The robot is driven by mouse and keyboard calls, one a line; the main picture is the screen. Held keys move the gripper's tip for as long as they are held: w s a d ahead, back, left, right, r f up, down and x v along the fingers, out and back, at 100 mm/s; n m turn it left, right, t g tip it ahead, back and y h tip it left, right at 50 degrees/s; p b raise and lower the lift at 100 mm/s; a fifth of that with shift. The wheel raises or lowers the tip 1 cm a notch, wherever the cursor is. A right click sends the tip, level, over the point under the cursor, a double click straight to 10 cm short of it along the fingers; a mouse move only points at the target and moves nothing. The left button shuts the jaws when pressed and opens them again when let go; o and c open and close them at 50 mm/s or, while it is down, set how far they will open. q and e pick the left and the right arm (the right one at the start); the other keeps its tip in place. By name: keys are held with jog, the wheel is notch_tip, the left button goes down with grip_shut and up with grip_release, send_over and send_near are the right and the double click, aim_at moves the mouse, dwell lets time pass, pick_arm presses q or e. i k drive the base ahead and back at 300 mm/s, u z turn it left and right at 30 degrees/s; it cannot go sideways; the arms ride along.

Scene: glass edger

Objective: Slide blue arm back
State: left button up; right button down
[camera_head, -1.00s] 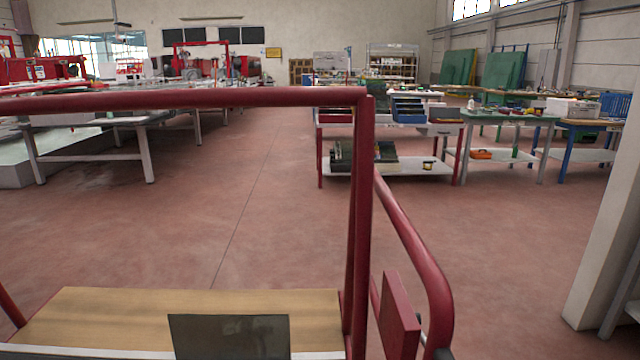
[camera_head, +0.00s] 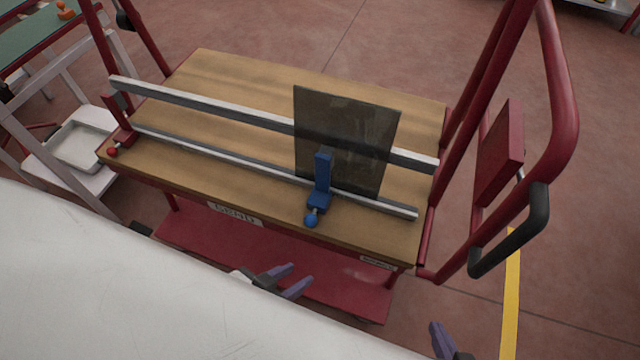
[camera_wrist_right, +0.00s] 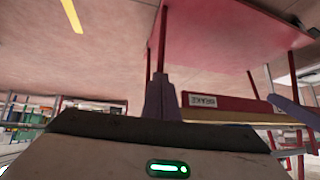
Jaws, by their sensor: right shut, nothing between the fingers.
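The blue arm (camera_head: 322,178) stands upright on the lower silver rail (camera_head: 250,165) of a wooden-topped cart, with a blue knob at its front. It stands in front of a dark glass pane (camera_head: 350,130), near the pane's lower left; I cannot tell whether they touch. My left gripper (camera_head: 301,272) is open and empty, in front of the cart and below the blue arm. My right gripper (camera_head: 436,325) is shut and empty, further right near the bottom edge, well apart from the blue arm. In the right wrist view its purple fingers (camera_wrist_right: 160,97) are together.
A red stop (camera_head: 122,136) sits at the rail's left end. The cart's red frame and black handle (camera_head: 510,240) rise at the right. A white surface (camera_head: 120,290) fills the lower left. The wooden top (camera_head: 215,75) is mostly bare, and the rail left of the blue arm is clear.

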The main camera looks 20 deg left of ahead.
aim_at(319, 199)
jog(key=z, duration=2.2)
jog(key=k, duration=1.2)
jog(key=u, duration=2.2)
